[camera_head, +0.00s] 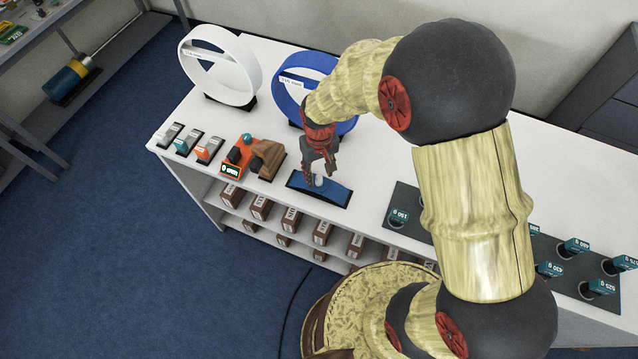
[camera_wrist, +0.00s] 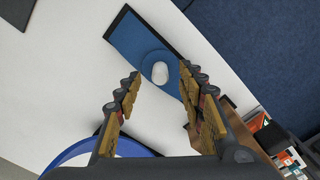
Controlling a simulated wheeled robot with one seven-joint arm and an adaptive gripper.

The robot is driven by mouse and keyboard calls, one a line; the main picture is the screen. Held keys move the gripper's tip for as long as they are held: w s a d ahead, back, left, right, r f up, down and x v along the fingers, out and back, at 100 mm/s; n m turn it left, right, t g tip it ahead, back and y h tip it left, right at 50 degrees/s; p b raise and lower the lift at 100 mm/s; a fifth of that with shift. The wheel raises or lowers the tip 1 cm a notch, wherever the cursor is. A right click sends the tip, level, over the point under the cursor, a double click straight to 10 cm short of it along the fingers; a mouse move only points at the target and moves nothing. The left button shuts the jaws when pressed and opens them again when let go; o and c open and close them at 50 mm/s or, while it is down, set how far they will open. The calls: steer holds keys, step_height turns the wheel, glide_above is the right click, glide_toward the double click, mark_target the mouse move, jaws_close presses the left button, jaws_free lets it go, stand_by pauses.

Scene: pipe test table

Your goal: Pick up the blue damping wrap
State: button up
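The blue damping wrap (camera_head: 335,193) is a curved blue piece with a small white knob on top. It lies on a dark-edged blue pad near the table's front edge. In the wrist view, the wrap (camera_wrist: 148,57) and its white knob (camera_wrist: 160,73) show just beyond the fingertips. My gripper (camera_head: 318,172) points down over the wrap, and its fingers partly hide it in the head view. In the wrist view, my gripper (camera_wrist: 166,84) is open and empty, with the knob lined up between its fingertips. I cannot tell the exact height gap.
A white ring (camera_head: 186,62) and a blue ring (camera_head: 284,100) stand upright at the back. An orange device (camera_head: 232,169) with a brown block sits left of the pad. Labelled weights (camera_head: 398,216) stand in dark trays at right.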

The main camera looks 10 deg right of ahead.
mark_target(319, 176)
step_height(319, 176, down, 3)
steer(key=shift+f, duration=0.2)
steer(key=c, duration=0.3)
jaws_close()
steer(key=shift+w, duration=0.1)
stand_by(0.3)
